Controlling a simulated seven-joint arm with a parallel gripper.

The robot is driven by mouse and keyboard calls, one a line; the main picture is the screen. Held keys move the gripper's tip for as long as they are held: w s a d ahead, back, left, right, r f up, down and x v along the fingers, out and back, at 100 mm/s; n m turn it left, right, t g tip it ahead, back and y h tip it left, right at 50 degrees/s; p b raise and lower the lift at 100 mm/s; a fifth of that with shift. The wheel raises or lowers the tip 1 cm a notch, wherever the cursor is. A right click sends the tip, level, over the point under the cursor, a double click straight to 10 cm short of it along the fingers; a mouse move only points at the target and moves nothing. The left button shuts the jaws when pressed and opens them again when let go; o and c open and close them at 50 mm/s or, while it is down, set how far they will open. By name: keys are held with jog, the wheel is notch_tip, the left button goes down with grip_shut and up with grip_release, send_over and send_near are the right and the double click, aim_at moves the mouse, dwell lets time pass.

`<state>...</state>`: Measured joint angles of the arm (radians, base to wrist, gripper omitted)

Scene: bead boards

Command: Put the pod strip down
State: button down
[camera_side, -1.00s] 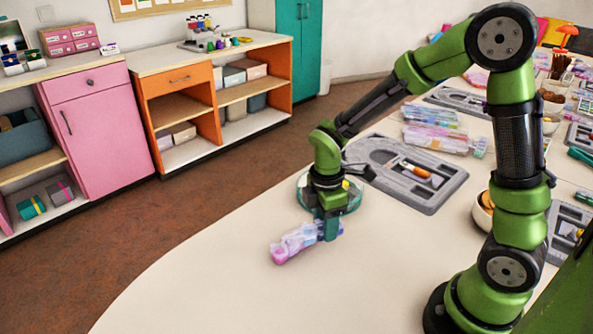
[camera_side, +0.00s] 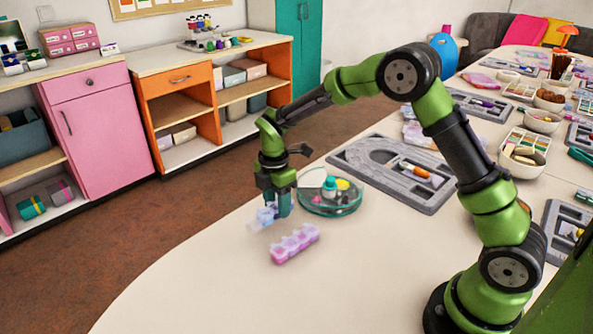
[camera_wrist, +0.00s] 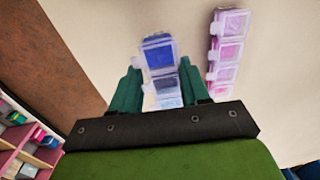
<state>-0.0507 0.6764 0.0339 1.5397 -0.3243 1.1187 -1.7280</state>
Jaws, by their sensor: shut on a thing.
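My gripper (camera_side: 274,203) is shut on a blue pod strip (camera_side: 261,219), a short row of clear-lidded compartments. In the wrist view the blue strip (camera_wrist: 158,56) sits between the two green fingers (camera_wrist: 160,84) and sticks out past their tips. It is at or just above the table top; I cannot tell whether it touches. A pink-purple pod strip (camera_side: 295,244) lies flat on the table, in front and to the right of the gripper, apart from the blue one. It also shows in the wrist view (camera_wrist: 229,50), right of the fingers.
A round teal-rimmed tray (camera_side: 330,208) with small bottles stands right of my gripper. A grey bead board (camera_side: 375,188) lies behind it. The cream table (camera_side: 230,290) is bare in front, and its curved edge runs close on the left.

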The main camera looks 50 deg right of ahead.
aim_at(271, 210)
jog(key=shift+w+a, duration=0.1)
jog(key=shift+w, duration=0.8)
jog(key=shift+w+f, duration=0.1)
jog(key=shift+f, duration=1.7)
jog(key=shift+f, duration=0.2)
jog(key=c, duration=0.5)
grip_release()
jog(key=shift+c, duration=0.2)
